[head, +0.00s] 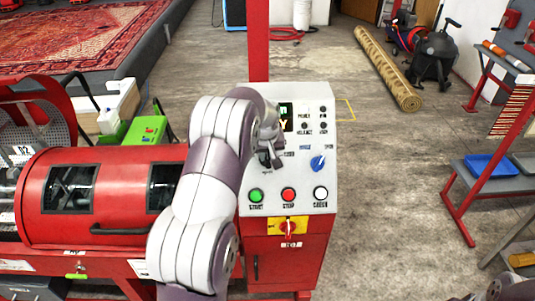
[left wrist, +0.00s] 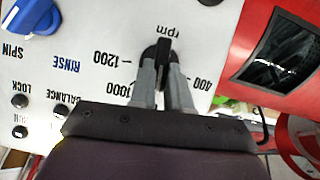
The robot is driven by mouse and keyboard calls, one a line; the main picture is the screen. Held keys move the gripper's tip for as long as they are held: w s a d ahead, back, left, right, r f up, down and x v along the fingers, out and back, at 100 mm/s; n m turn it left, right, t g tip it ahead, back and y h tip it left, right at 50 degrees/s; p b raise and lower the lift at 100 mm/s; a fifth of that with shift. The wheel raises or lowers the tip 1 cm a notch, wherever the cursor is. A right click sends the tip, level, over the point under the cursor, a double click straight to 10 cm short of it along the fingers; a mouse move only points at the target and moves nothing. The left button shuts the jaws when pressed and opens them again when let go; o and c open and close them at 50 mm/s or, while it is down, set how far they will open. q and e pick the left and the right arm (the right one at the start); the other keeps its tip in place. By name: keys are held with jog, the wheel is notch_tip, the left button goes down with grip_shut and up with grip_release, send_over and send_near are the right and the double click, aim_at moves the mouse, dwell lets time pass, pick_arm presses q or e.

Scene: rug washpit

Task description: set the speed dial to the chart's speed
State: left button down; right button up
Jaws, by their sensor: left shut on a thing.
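The speed dial (left wrist: 164,48) is a black knob on the white control panel (left wrist: 95,20). Printed marks around it read 400, 1000, 1200 and rpm, upside down in the left wrist view. My left gripper (left wrist: 161,78) is shut on this knob, one finger on each side. Which mark the knob points to is not clear, since the fingers cover part of it. In the head view my left gripper (head: 270,158) is at the panel's left side, and my arm hides most of the dial. I cannot make out a speed chart.
A blue knob (head: 318,163) marked spin and rinse sits right of the dial. Below are green (head: 256,195), red (head: 288,195) and white (head: 320,193) buttons and a red-on-yellow switch (head: 288,227). A small display (head: 286,117) is above. The red drum (head: 110,190) stands left.

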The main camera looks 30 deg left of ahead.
pick_arm(q)
jog(key=shift+s+a+f+n+t+h+b, duration=0.15)
jog(key=shift+n+h+b, duration=0.1)
jog(key=shift+n+b, duration=0.25)
jog(key=shift+w+a+f+n+t+h+b, duration=0.15)
jog(key=shift+n+h+b, duration=0.15)
jog(key=shift+n, duration=0.2)
jog(key=n+t+b, duration=0.1)
jog(key=n+b, duration=0.2)
jog(key=b, duration=0.2)
jog(key=s+n+t+h+b, duration=0.1)
jog(key=n+t+b, duration=0.1)
jog(key=n+b, duration=0.1)
jog(key=f+n+t+b, duration=0.1)
jog(key=n+b, duration=0.1)
jog(key=b, duration=0.4)
jog(key=shift+s+a+n+h+b, duration=0.15)
jog(key=shift+s+n+h+b, duration=0.1)
jog(key=shift+n+h+b, duration=0.15)
jog(key=shift+s+r+n+t+b, duration=0.1)
jog(key=shift+r+n+t+b, duration=0.1)
jog(key=shift+n+t+b, duration=0.85)
jog(key=shift+g, duration=0.35)
jog(key=c, duration=1.1)
grip_release()
jog(key=v, duration=1.2)
jog(key=shift+s+r+b, duration=0.25)
jog(key=shift+s+b, duration=0.05)
